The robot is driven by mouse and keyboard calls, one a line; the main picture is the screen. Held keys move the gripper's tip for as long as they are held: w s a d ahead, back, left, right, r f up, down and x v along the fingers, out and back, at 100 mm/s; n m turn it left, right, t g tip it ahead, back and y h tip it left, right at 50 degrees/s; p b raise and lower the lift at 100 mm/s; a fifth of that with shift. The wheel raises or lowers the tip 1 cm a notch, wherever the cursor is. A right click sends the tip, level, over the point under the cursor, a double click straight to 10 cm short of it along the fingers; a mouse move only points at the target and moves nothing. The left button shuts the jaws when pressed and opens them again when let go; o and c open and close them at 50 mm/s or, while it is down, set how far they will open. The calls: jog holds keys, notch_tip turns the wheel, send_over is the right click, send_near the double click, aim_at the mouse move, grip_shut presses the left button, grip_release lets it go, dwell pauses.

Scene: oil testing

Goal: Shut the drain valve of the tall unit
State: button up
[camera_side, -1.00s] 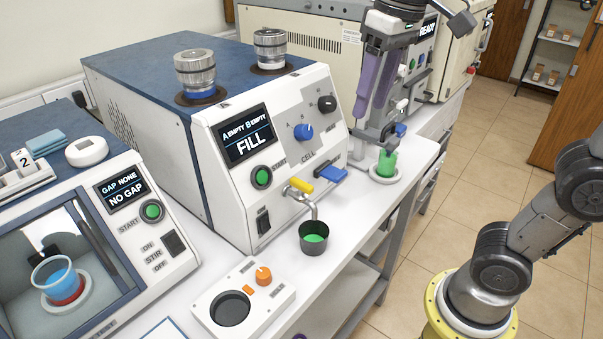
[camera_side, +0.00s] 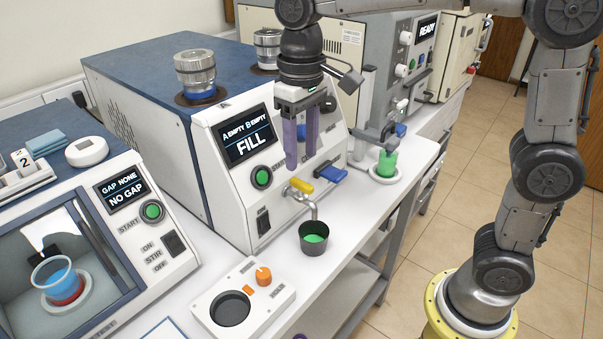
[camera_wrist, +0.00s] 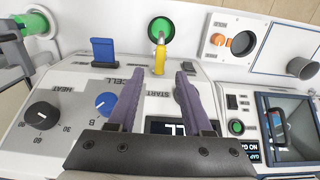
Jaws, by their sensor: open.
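The white-and-blue unit with the "FILL" display (camera_side: 248,146) has a yellow lever (camera_side: 300,186) on a metal spout and a blue lever (camera_side: 333,176) to its right. The taller grey unit (camera_side: 372,85) behind it has a blue part (camera_side: 400,130) low on its front. I cannot tell which lever is the drain valve named. My gripper (camera_side: 300,163) is open and empty, its purple fingers pointing down above the yellow lever. In the wrist view, the yellow lever (camera_wrist: 160,60) shows just beyond and between the fingertips (camera_wrist: 161,77), with the blue lever (camera_wrist: 103,50) to the left.
A dark cup with green inside (camera_side: 314,247) stands below the spout. A green beaker (camera_side: 387,163) sits on a white round base at the right. An orange-knobbed white box (camera_side: 280,290) is in front. Knobs (camera_side: 303,131) are close behind the fingers.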

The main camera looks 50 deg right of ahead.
aim_at(301, 182)
notch_tip(301, 182, down, 6)
jog(key=shift+r, duration=0.15)
jog(key=shift+c, duration=0.2)
grip_shut()
